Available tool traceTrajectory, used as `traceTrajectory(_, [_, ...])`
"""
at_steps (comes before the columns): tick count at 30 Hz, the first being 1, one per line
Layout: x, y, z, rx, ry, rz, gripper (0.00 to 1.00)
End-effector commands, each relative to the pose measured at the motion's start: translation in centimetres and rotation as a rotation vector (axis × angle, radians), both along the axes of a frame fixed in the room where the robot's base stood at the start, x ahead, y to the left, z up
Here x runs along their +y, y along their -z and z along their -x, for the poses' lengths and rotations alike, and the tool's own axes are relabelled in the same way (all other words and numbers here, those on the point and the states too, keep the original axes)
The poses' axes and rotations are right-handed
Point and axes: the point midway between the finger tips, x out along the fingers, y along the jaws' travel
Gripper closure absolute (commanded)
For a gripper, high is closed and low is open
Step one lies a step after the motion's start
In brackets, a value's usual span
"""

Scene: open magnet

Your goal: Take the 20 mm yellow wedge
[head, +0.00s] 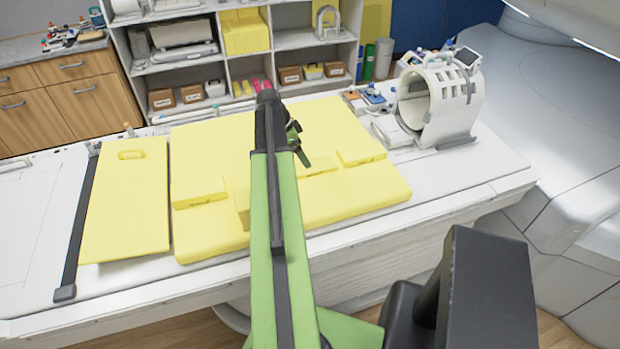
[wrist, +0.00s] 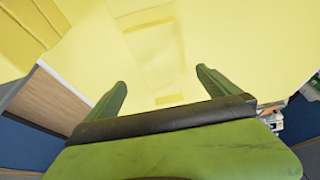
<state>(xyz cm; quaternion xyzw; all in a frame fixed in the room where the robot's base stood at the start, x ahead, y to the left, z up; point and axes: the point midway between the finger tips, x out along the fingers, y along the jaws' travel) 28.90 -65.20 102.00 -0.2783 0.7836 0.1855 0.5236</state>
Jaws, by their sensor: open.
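Several yellow foam pieces lie on the large yellow pad (head: 330,205) on the white table. One block (head: 198,193) is at the left front, a flat piece (head: 318,168) is near the middle and another (head: 361,157) is at the right. I cannot read which one is the 20 mm wedge. My gripper (head: 298,147) is over the pad, partly hidden by my arm. In the wrist view my gripper (wrist: 157,86) is open, with a pale yellow piece (wrist: 156,55) beyond and between its fingers. No contact shows.
A flat yellow panel (head: 125,200) lies on the left of the table beside a black strap (head: 78,220). A white coil (head: 438,98) stands at the right. Shelves (head: 230,60) with boxes stand behind, and the scanner (head: 560,110) is at the right.

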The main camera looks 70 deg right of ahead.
Motion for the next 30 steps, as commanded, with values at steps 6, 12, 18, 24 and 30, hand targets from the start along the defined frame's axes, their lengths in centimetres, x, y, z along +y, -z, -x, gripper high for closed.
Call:
traceTrajectory(6, [-0.5,1.8,0.6,0.000,-0.001,0.000,0.00])
traceTrajectory(12, [-0.9,3.6,1.1,0.000,0.000,0.000,0.00])
traceTrajectory(18, [-1.7,6.7,2.1,0.000,-0.001,0.000,0.00])
traceTrajectory(24, [-1.8,6.4,2.2,0.000,-0.002,-0.001,0.00])
traceTrajectory(30, [-1.7,6.4,2.2,0.001,-0.003,-0.001,0.21])
